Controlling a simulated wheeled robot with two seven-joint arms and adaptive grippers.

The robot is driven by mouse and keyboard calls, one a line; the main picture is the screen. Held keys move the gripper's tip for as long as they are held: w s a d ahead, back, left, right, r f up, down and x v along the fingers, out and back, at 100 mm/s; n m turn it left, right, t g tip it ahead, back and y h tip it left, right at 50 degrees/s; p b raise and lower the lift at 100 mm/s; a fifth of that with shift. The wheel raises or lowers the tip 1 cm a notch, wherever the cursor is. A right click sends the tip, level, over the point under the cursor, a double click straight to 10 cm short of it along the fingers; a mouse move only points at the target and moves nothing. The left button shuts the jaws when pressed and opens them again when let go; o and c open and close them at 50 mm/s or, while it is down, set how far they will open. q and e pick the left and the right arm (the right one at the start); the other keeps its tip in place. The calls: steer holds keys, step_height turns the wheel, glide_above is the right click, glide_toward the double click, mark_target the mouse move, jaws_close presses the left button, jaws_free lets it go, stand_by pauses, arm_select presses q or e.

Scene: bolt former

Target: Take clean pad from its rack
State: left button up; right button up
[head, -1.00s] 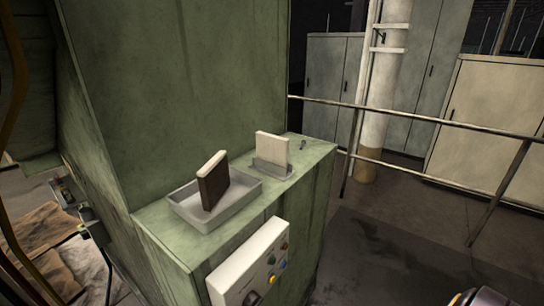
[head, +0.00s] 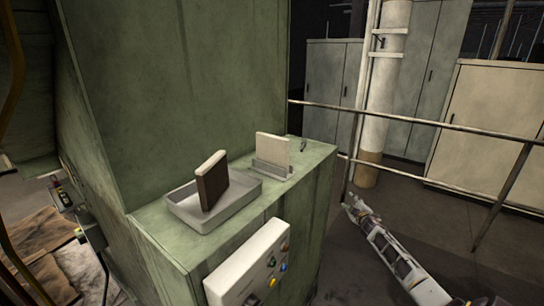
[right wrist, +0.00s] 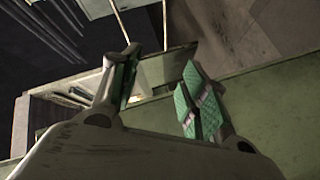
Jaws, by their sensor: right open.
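The clean pad (head: 272,149) is a pale, upright block in a small grey rack (head: 287,170) on the green ledge. A second pad (head: 213,180), pale with a dark brown face, stands in a grey tray (head: 183,213) to its left. My right gripper (head: 350,201) is out to the right of the ledge, apart from the clean pad. In the right wrist view, the right gripper (right wrist: 160,65) is open, with green finger pads and nothing between them. My left gripper is not in view.
The green machine wall (head: 180,90) rises behind the ledge. A control box (head: 247,262) with coloured buttons is on the ledge's front. A metal railing (head: 440,123) runs behind at right. The floor right of the ledge is open.

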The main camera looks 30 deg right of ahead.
steer(key=w+a+r+n+t+y, duration=0.1)
steer(key=a+r+n+t, duration=0.15)
steer(key=r, duration=0.85)
steer(key=w+a+r+n+t+y, duration=0.1)
steer(key=r+n+t, duration=0.25)
steer(key=r, duration=0.75)
steer(key=w+a+r+n+t+y, duration=0.2)
steer(key=r+n, duration=0.1)
steer(key=r, duration=0.8)
steer(key=s+a+r+n+g+y, duration=0.1)
steer(key=s+a+r+n+y, duration=0.2)
steer(key=a+r+n+y, duration=0.5)
steer(key=s+a+r+n+g+y, duration=0.1)
steer(key=s+a+r+n+y, duration=0.3)
steer(key=a+r+n, duration=0.8)
steer(key=s+a+f+n+g, duration=0.2)
steer(key=a+f+n+g, duration=0.25)
steer(key=a, duration=0.35)
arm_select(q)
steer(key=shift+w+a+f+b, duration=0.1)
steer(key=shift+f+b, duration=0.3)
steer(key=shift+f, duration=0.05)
arm_select(e)
step_height(320, 180, down, 8)
steer(key=s+g+h, duration=0.1)
steer(key=g+h, duration=0.1)
steer(key=h, duration=0.1)
steer(key=shift+s+d+n+g, duration=0.35)
steer(key=shift+s+n, duration=0.05)
steer(key=shift+n, duration=0.05)
